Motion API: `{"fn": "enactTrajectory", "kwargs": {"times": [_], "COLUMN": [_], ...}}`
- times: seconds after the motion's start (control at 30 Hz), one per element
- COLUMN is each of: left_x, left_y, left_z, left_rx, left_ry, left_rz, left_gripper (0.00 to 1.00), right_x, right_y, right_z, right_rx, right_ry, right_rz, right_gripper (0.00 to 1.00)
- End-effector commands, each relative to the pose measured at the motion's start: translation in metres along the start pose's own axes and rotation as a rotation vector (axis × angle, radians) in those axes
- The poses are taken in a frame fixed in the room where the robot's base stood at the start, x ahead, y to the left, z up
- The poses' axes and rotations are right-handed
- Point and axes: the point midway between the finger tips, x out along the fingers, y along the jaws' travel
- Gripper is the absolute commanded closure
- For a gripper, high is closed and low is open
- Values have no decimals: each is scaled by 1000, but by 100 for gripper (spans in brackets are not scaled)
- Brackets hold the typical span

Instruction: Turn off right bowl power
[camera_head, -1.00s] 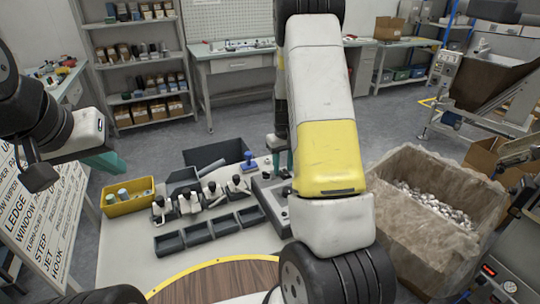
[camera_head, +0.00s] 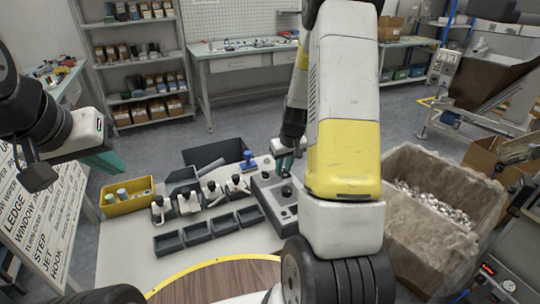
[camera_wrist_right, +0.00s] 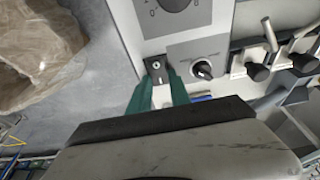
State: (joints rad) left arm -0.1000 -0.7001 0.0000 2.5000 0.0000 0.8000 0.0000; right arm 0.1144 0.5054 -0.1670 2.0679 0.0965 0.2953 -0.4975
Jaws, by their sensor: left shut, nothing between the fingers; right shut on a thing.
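A grey control box (camera_head: 262,190) stands at the right end of the bench. In the right wrist view, its panel (camera_wrist_right: 215,50) carries a round black knob with a white mark (camera_wrist_right: 203,70), a large dark dial (camera_wrist_right: 172,4) and a small black switch block (camera_wrist_right: 157,69) with a silver centre. My right gripper (camera_head: 284,165) points down at the box. In the wrist view its green fingers (camera_wrist_right: 163,82) are at the switch block, shut on it; the exact contact is partly hidden. My left gripper (camera_head: 108,163) is shut and empty, raised at the left.
Small grey trays (camera_head: 197,233) and several black-handled levers (camera_head: 213,192) stand left of the box. A yellow bin (camera_head: 127,205) is further left. A lined carton of metal parts (camera_head: 410,235) stands at the right. My right forearm hides part of the bench.

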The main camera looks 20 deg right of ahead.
Motion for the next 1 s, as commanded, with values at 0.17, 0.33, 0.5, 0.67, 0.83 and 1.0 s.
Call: {"fn": "enactTrajectory", "kwargs": {"times": [0.17, 0.33, 0.5, 0.67, 0.83, 1.0], "left_x": [0, 0, 0, 0, 0, 0], "left_y": [0, 0, 0, 0, 0, 0], "left_z": [0, 0, 0, 0, 0, 0], "left_rx": [0, 0, 0, 0, 0, 0], "left_ry": [0, 0, 0, 0, 0, 0], "left_rz": [0, 0, 0, 0, 0, 0], "left_gripper": [100, 100, 100, 100, 100, 100], "right_x": [0, 0, 0, -9, -37, -64], "right_y": [0, 0, 0, 0, 0, 0], "right_z": [0, 0, 0, -2, -2, -2], "right_rx": [0, 0, 0, 0, -1, -1], "right_ry": [0, 0, -1, 3, 4, 3], "right_rz": [0, 0, 0, 1, 1, 0], "right_gripper": [70, 55, 55, 55, 55, 55]}}
